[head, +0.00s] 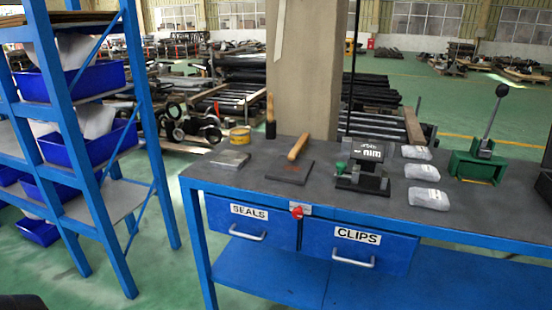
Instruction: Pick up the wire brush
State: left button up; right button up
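Two things with wooden handles are on the grey top of the blue workbench, and I cannot tell for sure which is the wire brush. One wooden handle (298,147) slants up from a flat dark plate or block (290,172) near the middle left of the bench. The other is an upright tool (270,117) with a wooden upper part and a black lower part, at the back edge by the pillar. No bristles can be made out on either. Neither of my grippers is in view.
The bench (470,235) also holds a yellow tin (240,135), a flat grey packet (230,159), a black device (362,168), several pale bags (428,198) and a green lever tool (478,165). Below are drawers marked SEALS (250,222) and CLIPS (358,246). A blue rack (150,130) stands left.

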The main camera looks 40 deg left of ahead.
aim_at(301, 145)
jog(key=k, duration=0.3)
jog(key=u, duration=1.1)
